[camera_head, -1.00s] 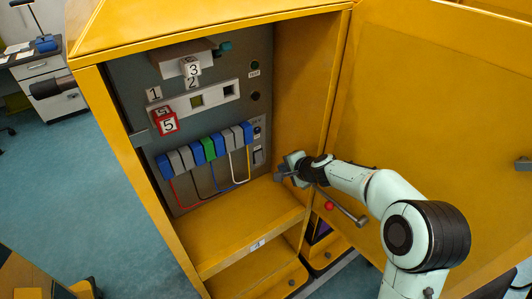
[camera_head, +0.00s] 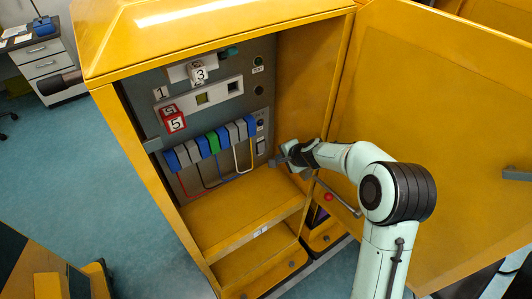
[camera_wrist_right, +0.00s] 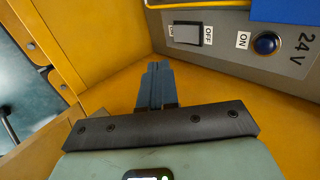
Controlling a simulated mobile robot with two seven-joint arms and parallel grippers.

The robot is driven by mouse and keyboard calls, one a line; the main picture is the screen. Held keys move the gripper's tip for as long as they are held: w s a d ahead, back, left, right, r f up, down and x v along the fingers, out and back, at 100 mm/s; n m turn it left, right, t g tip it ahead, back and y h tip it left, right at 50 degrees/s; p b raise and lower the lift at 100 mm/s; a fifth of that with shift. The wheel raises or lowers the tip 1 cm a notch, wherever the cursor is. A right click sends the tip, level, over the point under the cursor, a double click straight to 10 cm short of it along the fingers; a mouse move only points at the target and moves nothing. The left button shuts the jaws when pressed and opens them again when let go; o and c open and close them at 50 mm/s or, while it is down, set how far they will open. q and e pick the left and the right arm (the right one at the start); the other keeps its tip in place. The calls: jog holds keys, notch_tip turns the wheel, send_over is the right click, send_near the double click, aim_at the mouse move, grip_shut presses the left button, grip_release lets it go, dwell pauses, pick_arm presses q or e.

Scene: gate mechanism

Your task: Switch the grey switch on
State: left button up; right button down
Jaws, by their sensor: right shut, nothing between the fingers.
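The grey switch (camera_wrist_right: 188,34) is a small rocker on the grey panel in the right wrist view, with an OFF label at its right end and another label partly hidden at its left. It also shows small in the head view (camera_head: 261,146), low on the right of the panel. My right gripper (camera_wrist_right: 158,68) is shut and empty. Its fingertips point toward the panel, just below the switch in the wrist view, and appear apart from it. In the head view my right gripper (camera_head: 278,160) is right of and below the switch. My left gripper is not in view.
A blue round button (camera_wrist_right: 267,43) marked ON sits beside the switch. Blue, grey and green blocks (camera_head: 208,145) with coloured wires are to its left. The yellow cabinet wall (camera_head: 300,75) and open door (camera_head: 430,120) flank my right arm.

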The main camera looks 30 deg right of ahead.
aim_at(262, 153)
jog(key=x, duration=0.3)
jog(key=w+r+p+x, duration=0.1)
jog(key=x, duration=0.3)
jog(key=w+p+x, duration=0.1)
jog(key=x, duration=0.3)
jog(key=shift+a+r, duration=0.15)
jog(key=shift+r, duration=0.15)
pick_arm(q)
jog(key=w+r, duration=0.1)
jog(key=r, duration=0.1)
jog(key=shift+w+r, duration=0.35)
pick_arm(e)
jog(key=shift+s, duration=0.1)
